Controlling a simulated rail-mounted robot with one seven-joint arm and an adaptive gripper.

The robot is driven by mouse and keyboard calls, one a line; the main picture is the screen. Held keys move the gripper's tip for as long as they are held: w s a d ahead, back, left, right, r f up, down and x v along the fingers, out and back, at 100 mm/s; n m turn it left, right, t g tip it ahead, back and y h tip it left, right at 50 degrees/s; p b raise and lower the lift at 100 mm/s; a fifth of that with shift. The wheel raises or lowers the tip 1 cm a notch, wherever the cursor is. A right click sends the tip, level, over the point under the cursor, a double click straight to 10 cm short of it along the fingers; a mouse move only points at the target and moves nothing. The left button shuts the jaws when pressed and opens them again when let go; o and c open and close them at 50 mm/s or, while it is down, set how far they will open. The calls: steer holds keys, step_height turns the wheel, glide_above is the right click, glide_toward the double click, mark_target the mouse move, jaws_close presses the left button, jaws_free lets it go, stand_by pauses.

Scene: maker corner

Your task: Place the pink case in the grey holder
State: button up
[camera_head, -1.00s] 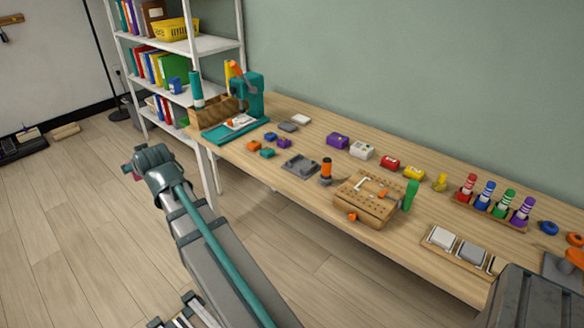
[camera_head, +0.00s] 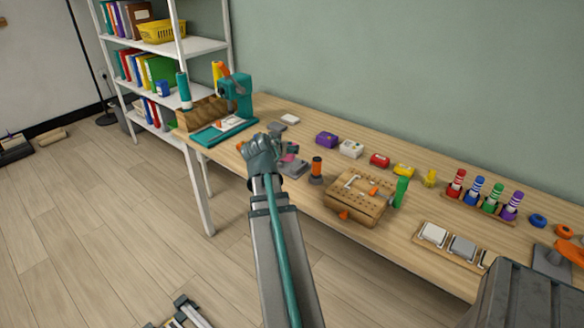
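The pink case (camera_head: 289,157) shows only as a small pink patch at the end of my arm, just right of my wrist. My gripper (camera_head: 288,152) is mostly hidden by the wrist; the pink patch has travelled with it, so it appears shut on the case. The grey holder (camera_head: 295,169) lies on the table just below and behind the pink patch, partly covered by my arm. I cannot tell whether the case touches the holder.
An orange-topped dark tool (camera_head: 316,170) stands right of the holder, beside a wooden pegboard block (camera_head: 355,198). A teal machine (camera_head: 238,95) stands behind left. Small blocks near the holder are largely hidden by my arm.

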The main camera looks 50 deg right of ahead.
steer(key=s+d+r+m+g, duration=0.1)
steer(key=s+d+m+g, duration=0.25)
steer(key=s, duration=0.25)
steer(key=shift+m+g+h, duration=0.3)
steer(key=shift+m+g, duration=0.55)
steer(key=shift+g, duration=0.1)
steer(key=w+d+f, duration=0.2)
steer(key=w, duration=0.1)
steer(key=w+d+f, duration=0.2)
steer(key=w+f, duration=0.1)
steer(key=w+d+f+p, duration=0.1)
steer(key=w+d+f, duration=0.1)
steer(key=w+f, duration=0.1)
steer(key=shift+w+d, duration=0.1)
steer(key=shift+w, duration=0.15)
steer(key=shift+w+d+f, duration=0.2)
steer(key=shift+w+f, duration=0.15)
steer(key=shift+f, duration=0.25)
step_height(320, 180, down, 3)
steer(key=shift+w+r+p, duration=0.15)
steer(key=shift+p, duration=0.3)
steer(key=shift+c, duration=0.8)
steer(key=shift+f, duration=0.6)
steer(key=shift+c, duration=0.2)
steer(key=o, duration=1.4)
steer(key=shift+o, duration=1.1)
steer(key=shift+d+f, duration=0.1)
steer(key=shift+d, duration=0.05)
